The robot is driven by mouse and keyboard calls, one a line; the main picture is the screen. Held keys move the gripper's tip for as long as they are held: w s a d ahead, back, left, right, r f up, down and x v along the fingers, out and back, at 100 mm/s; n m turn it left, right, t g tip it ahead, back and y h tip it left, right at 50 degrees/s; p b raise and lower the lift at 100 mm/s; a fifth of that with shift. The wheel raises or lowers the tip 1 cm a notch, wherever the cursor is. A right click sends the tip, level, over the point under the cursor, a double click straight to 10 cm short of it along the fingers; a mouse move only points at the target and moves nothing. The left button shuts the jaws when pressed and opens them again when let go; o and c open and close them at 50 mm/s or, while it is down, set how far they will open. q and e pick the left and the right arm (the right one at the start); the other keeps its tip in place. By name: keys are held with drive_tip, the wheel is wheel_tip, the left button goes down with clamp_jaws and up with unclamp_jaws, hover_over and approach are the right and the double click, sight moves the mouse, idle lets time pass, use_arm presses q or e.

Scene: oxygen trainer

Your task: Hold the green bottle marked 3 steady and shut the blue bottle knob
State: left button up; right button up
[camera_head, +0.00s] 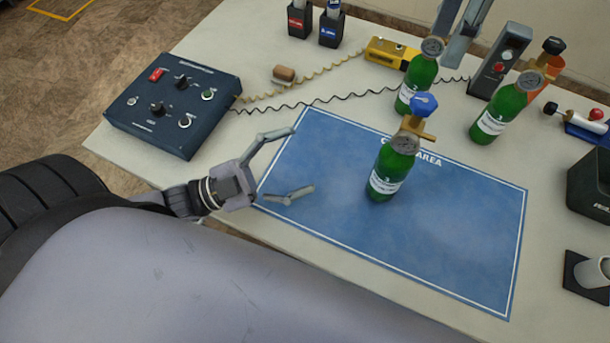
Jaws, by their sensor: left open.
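The green bottle marked 3 (385,172) stands upright on the blue mat (460,240), with a round gauge at its neck. The blue knob (424,104) sits on the brass valve at its top. My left gripper (302,161) is open and empty over the mat's left edge. Its fingers point right towards the bottle, with a clear gap between them and it. My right gripper (455,40) appears cut off at the top edge, close to another green bottle (415,82). I cannot tell whether its fingers touch that bottle.
A dark control box (172,105) is at the left. A yellow device (390,52), a grey meter (500,60) and black holders (331,30) line the back. A white cup (592,272) is at lower right.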

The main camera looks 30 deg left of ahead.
sight(395, 163)
use_arm(q)
drive_tip(key=shift+s+d+f+n+g+y, duration=0.5)
drive_tip(key=shift+s+d+f+n+y, duration=1.15)
drive_tip(key=shift+n, duration=2.05)
drive_tip(key=x, duration=1.8)
drive_tip(key=shift+c, duration=0.6)
clamp_jaws()
